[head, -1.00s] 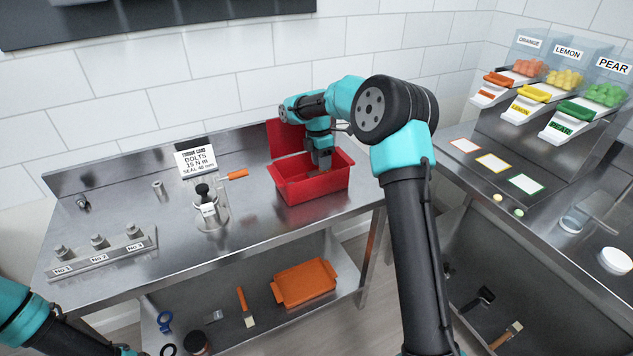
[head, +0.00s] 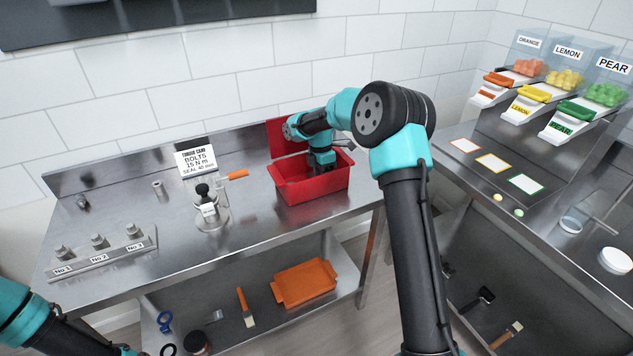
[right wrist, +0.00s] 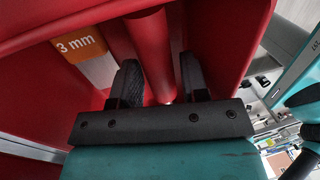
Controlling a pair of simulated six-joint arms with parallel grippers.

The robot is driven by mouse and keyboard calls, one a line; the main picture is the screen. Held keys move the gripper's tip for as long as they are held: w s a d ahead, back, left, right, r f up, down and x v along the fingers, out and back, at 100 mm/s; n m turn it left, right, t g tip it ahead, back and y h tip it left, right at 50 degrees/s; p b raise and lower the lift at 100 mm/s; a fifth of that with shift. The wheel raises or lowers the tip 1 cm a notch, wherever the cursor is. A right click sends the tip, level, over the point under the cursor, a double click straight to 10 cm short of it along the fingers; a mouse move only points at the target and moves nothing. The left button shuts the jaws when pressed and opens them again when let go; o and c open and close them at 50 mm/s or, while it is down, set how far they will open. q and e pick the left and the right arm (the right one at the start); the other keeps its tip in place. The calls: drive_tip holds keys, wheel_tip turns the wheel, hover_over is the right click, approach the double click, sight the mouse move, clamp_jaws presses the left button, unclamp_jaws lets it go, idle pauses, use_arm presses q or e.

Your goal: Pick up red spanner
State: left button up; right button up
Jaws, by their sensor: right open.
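A red bar, which looks like the red spanner (right wrist: 151,50), lies inside the red toolbox in the right wrist view. The toolbox (head: 312,189) stands open on the steel bench. My right gripper (right wrist: 160,88) is open and down inside the toolbox, with the bar between its two dark fingers. Whether the fingers touch it cannot be told. In the head view the toolbox wall hides my right fingertips and the spanner. My left arm shows at the lower left, without its jaws in view.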

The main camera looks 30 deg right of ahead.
idle(0.3)
clamp_jaws()
drive_tip(key=shift+r, duration=0.15)
idle(0.3)
wheel_tip(320, 180, up, 18)
idle(0.5)
